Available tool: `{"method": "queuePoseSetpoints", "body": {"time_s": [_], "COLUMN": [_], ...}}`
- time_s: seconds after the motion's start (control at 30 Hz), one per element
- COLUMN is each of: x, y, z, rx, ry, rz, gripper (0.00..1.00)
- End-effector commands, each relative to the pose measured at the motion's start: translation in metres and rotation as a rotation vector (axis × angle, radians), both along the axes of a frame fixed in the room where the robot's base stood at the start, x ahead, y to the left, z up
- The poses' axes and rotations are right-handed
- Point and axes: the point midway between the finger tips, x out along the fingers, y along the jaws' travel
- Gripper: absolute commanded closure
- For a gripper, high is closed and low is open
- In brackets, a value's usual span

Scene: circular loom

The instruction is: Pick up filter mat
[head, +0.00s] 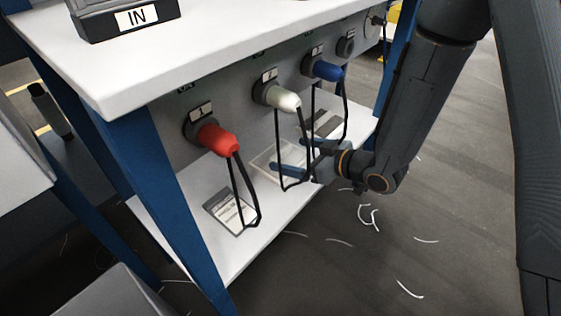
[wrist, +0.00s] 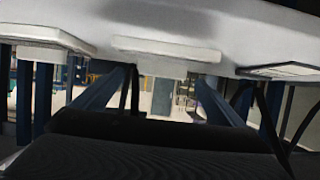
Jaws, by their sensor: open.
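A pale, flat, rectangular mat (head: 262,166) lies in the middle of the white lower shelf; it looks like the filter mat, though no label on it can be read. My gripper (head: 289,155) has its two blue fingers apart and empty, over this mat's part of the shelf. The fingers and hanging cables hide some of the mat. The wrist view appears upside down. There the pale mat (wrist: 165,48) is centred between the fingers (wrist: 160,92), with a block-like part projecting from it. Contact cannot be told.
A grey labelled card (head: 231,210) lies to the left on the shelf, and a darker flat item (head: 323,124) to the right. Black cable loops hang from the red (head: 217,139), white (head: 283,98) and blue (head: 327,70) plugs, close to my gripper. The tabletop (head: 215,35) overhangs above.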

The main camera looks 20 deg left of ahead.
Motion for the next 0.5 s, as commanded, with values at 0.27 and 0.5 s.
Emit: {"method": "queuePoseSetpoints", "body": {"time_s": [0.27, 0.5], "x": [0.011, 0.016], "y": [0.035, 0.046], "z": [-0.012, -0.016], "rx": [-0.001, -0.001], "ry": [-0.002, 0.000], "rz": [0.002, -0.002], "gripper": [0.08, 0.08]}}
